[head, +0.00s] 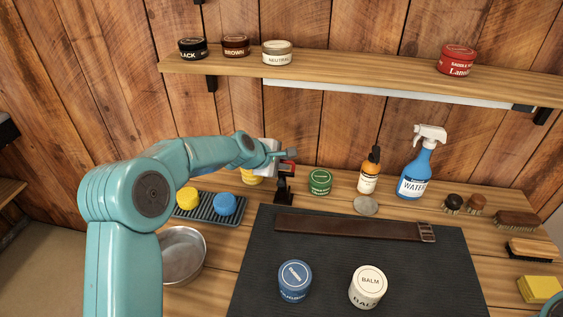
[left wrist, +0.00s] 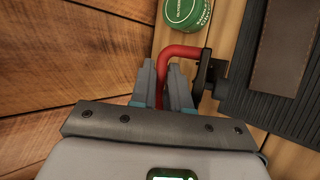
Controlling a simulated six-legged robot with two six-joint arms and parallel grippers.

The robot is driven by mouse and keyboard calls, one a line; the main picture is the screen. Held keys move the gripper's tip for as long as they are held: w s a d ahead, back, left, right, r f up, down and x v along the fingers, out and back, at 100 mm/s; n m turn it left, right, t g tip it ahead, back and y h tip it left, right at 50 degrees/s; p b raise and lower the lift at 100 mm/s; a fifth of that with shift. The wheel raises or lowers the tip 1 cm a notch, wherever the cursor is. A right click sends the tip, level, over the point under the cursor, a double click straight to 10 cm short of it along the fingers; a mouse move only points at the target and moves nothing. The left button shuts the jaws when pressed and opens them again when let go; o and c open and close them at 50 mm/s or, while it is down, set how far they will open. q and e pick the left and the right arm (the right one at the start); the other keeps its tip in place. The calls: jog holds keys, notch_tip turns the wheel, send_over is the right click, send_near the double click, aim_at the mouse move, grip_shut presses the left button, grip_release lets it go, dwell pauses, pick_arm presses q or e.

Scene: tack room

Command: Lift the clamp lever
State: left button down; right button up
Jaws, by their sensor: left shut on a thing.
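The clamp (head: 284,190) is black and stands at the back edge of the dark mat, with a red lever (head: 288,167) at its top. In the left wrist view the red lever (left wrist: 186,51) is a bent bar that joins the black clamp body (left wrist: 208,76). My left gripper (head: 290,155) is at the lever. In the left wrist view its two fingers (left wrist: 164,80) are on either side of the red bar and shut on it. The fingers hide part of the lever. My right gripper is not in view.
The dark mat (head: 345,265) holds a brown strap (head: 345,227), a blue tin (head: 294,282) and a balm jar (head: 367,287). A green tin (head: 320,182) stands right of the clamp, near an amber bottle (head: 368,172). A metal bowl (head: 183,255) is at left. A shelf (head: 350,77) runs above.

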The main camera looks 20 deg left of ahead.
pick_arm(q)
jog(key=shift+w+a+r, duration=0.1)
jog(key=shift+r, duration=0.05)
jog(key=shift+w, duration=0.3)
jog(key=c, duration=1.5)
grip_release()
jog(key=shift+o, duration=0.2)
jog(key=b+v, duration=0.1)
jog(key=v, duration=1.5)
jog(key=shift+s, duration=0.2)
